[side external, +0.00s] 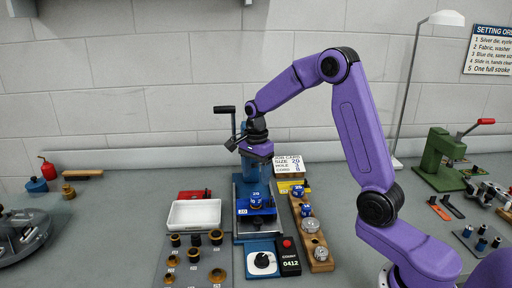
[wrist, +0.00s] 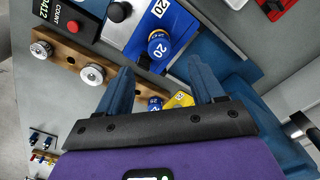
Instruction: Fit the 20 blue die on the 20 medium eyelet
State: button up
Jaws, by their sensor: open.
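A blue die (side external: 256,201) marked 20 stands upright on the blue bed of the press (side external: 243,228); it also shows in the wrist view (wrist: 158,45). Whether an eyelet lies under it is hidden. Two more blue dies, one at the back (side external: 298,191) and one nearer (side external: 306,210), stand in the wooden rack (side external: 320,266). Gold and dark eyelets (side external: 190,256) sit in rows on a grey board at front left; I cannot read which is the 20 medium.
Two silver dies (side external: 311,225) (side external: 321,254) share the rack. A white tray (side external: 193,214) stands left of the press. The press handle (side external: 225,109) rises beside my gripper.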

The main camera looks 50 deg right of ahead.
notch_tip(320, 180, up, 9)
jog(key=s+a+n, duration=0.5)
jog(key=a+n, duration=0.2)
jog(key=a, duration=0.1)
jog(key=s+a+f+n, duration=0.2)
jog(key=s+f+n, duration=0.1)
jog(key=s+n, duration=0.8)
jog(key=s+a+f+n, duration=0.2)
jog(key=s+n, duration=1)
jog(key=s, duration=0.5)
jog(key=shift+f+n, duration=0.3)
jog(key=shift+f, duration=0.1)
